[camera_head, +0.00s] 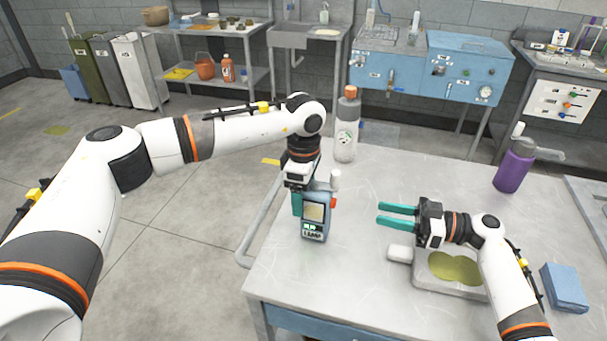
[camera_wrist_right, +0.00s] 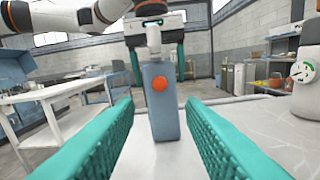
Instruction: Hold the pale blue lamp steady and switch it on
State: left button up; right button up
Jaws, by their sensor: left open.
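The pale blue lamp (camera_head: 314,226) stands upright near the table's left edge, a small box with a screen and labels. The right wrist view shows the lamp (camera_wrist_right: 161,122) with an orange-red button (camera_wrist_right: 160,84) on the side facing my right gripper and a white knob on top. My left gripper (camera_head: 311,200) is open above the lamp, pointing down, with its teal fingers either side of the upper part; contact cannot be seen. My right gripper (camera_head: 381,215) is open and empty to the right of the lamp, its fingers pointing at the button side, with a gap between.
A grey bottle with an orange cap (camera_head: 347,128) stands behind the lamp. A tray with a yellowish patch (camera_head: 420,283) lies under my right wrist. A purple bottle (camera_head: 513,166) and blue cloths (camera_head: 564,287) are at the right. The table between lamp and right gripper is clear.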

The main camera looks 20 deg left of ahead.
pick_arm(q)
jog(key=shift+f, duration=0.8)
jog(key=shift+c, duration=0.4)
jog(key=c, duration=1.2)
jog(key=shift+c, duration=0.2)
pick_arm(e)
grip_shut()
